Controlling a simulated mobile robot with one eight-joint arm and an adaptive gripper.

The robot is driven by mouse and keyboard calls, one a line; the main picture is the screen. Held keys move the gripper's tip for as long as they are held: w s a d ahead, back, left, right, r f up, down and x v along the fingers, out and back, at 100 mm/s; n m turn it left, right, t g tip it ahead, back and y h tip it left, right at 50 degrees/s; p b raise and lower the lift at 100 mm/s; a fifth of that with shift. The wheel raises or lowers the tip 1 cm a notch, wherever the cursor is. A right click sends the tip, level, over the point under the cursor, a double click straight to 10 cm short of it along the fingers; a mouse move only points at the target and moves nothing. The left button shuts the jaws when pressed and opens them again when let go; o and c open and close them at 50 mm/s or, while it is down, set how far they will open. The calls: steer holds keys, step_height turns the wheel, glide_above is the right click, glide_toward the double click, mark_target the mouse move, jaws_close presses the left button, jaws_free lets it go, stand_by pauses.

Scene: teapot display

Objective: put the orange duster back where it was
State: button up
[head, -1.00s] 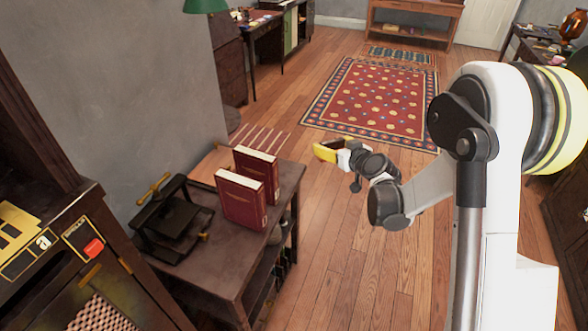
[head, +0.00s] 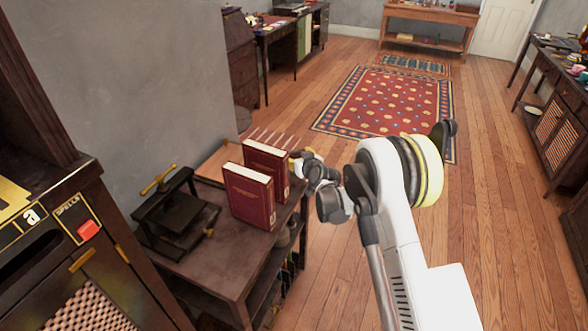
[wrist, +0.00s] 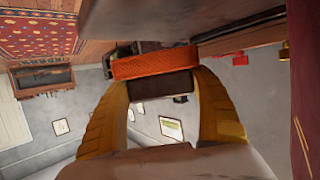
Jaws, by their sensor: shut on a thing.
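The orange duster (wrist: 156,65) is a ribbed orange block with a dark part below it. In the wrist view it sits crosswise between the two yellow fingers of my gripper (wrist: 157,84), which is shut on it. In the head view my gripper (head: 299,160) is at the far right corner of the dark side table (head: 185,264), just right of the red books. The front of the gripper is partly hidden by a book there, and the duster cannot be made out in that view.
Two upright red books, a nearer one (head: 249,197) and a farther one (head: 266,168), stand close beside my gripper. A black press (head: 176,217) stands on the table's left part. Thin pale rods (head: 272,138) and a wooden board (head: 214,162) lie behind the books. Floor to the right is clear.

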step_height(320, 180, down, 4)
steer(key=shift+w+a+f+b, duration=0.15)
steer(key=shift+f+b, duration=0.1)
steer(key=shift+b, duration=0.9)
steer(key=shift+r, duration=0.2)
steer(key=o, duration=1.3)
steer(key=shift+f, duration=0.2)
steer(key=shift+c, duration=0.2)
steer(key=shift+r, duration=0.15)
